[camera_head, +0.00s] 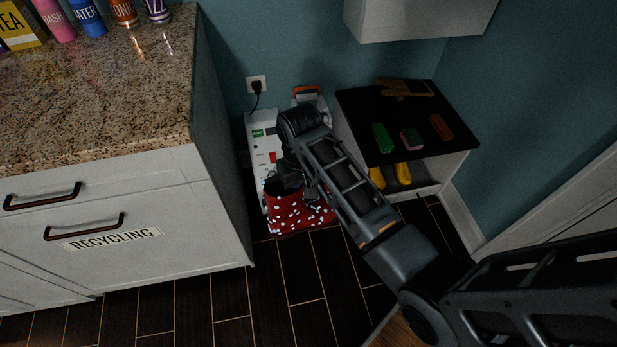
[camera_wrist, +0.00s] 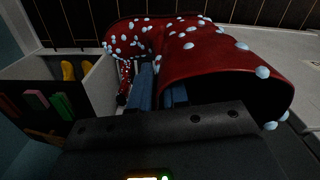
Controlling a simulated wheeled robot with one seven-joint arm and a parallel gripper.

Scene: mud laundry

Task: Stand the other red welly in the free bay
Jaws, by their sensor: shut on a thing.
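A red welly with white spots (camera_head: 290,218) is in front of my gripper (camera_head: 290,187) in the head view, low over the dark floor. My gripper is shut on it near its dark open top. In the wrist view the welly (camera_wrist: 215,55) fills the upper right, with the blue fingertips (camera_wrist: 160,92) at its rim. A narrow red spotted shape (camera_wrist: 125,72) shows left of the fingers; I cannot tell whether it is a second welly. The low bench (camera_head: 425,190) has yellow wellies (camera_head: 403,173) in its open lower part. My arm hides part of the bench front.
A white unit with coloured labels (camera_head: 258,140) stands behind the held welly, by the wall socket (camera_head: 257,84). A white counter (camera_head: 222,200) stands at left. Floor in front is clear.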

